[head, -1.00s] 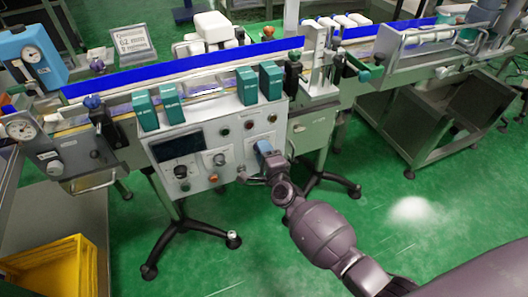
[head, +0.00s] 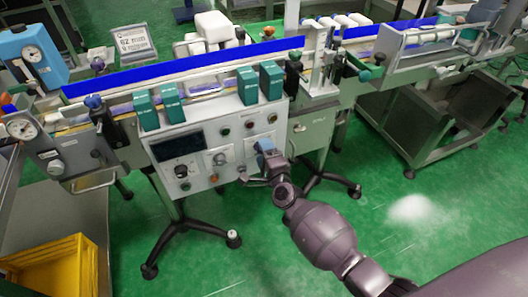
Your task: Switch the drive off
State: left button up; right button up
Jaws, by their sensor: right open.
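The drive's control panel (head: 237,150) is a pale grey box on the front of the conveyor. Labels are too small to read, so I cannot tell which control switches the drive. My right gripper (head: 254,164) is open at the panel's lower right, its fingers close to the panel face. I cannot tell whether they touch it, and they hide part of that corner. My left gripper is not in view.
Several green blocks (head: 248,86) stand along the panel's top edge. A long blue rail (head: 185,67) and white containers (head: 213,27) lie behind. Black stand feet (head: 190,236) spread below the panel. A yellow crate (head: 50,268) is at lower left.

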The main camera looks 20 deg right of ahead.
pick_arm(q)
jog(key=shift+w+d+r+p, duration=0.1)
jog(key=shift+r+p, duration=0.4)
jog(key=shift+p, duration=0.05)
pick_arm(e)
jog(key=s, duration=1)
jog(key=shift+s+d, duration=0.2)
jog(key=s+a+r+n+g+y+p, duration=0.25)
jog(key=s+n, duration=0.35)
jog(key=n, duration=1)
pick_arm(q)
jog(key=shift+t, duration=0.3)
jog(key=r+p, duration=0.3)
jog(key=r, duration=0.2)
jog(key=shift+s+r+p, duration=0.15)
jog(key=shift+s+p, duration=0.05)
jog(key=shift+p, duration=0.2)
pick_arm(e)
jog(key=s+d+n+g+h, duration=0.1)
jog(key=s+d, duration=0.3)
jog(key=s, duration=0.6)
jog(key=s+d+n+g+h, duration=0.2)
jog(key=s+d, duration=0.3)
jog(key=s, duration=0.6)
jog(key=shift+s+d+n+g, duration=0.2)
jog(key=shift+n+g, duration=0.3)
jog(key=shift+g, duration=0.25)
